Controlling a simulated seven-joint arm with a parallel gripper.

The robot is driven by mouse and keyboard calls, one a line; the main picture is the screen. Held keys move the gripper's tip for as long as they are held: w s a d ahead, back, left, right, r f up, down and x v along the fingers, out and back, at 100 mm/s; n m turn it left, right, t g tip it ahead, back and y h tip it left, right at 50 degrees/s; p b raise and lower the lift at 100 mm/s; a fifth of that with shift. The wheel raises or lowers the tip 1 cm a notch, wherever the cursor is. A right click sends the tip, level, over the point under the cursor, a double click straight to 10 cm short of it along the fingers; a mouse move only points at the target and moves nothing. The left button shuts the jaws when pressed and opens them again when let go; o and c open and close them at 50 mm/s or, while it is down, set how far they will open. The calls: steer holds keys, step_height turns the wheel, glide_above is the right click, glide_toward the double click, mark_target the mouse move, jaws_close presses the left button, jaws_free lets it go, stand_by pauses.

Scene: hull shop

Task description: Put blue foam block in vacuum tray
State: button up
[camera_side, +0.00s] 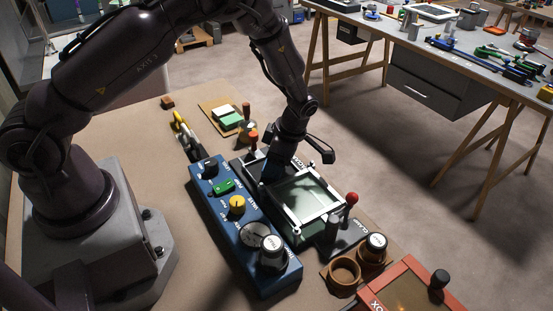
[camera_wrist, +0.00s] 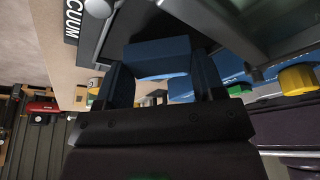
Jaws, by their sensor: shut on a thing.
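My gripper (camera_wrist: 158,80) is shut on the blue foam block (camera_wrist: 160,57), which spans the space between the two fingers in the wrist view. In the side view my gripper (camera_side: 276,176) is low at the far left end of the vacuum tray (camera_side: 303,231), and my wrist and fingers mostly hide the block. The tray has a pale frame around a dark greenish panel; part of its edge shows at the top right of the wrist view. I cannot tell whether the block touches the tray.
A blue control box (camera_side: 243,232) with a yellow knob and gauge stands left of the tray. A red-knobbed clamp lever (camera_side: 351,198) rises at the tray's right corner, another red-topped lever (camera_side: 253,137) behind it. Brown cups (camera_side: 345,271) and an orange-framed box (camera_side: 412,291) sit in front.

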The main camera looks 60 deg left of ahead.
steer(key=shift+f, duration=0.5)
stand_by(0.4)
steer(key=o, duration=0.9)
steer(key=shift+o, duration=0.2)
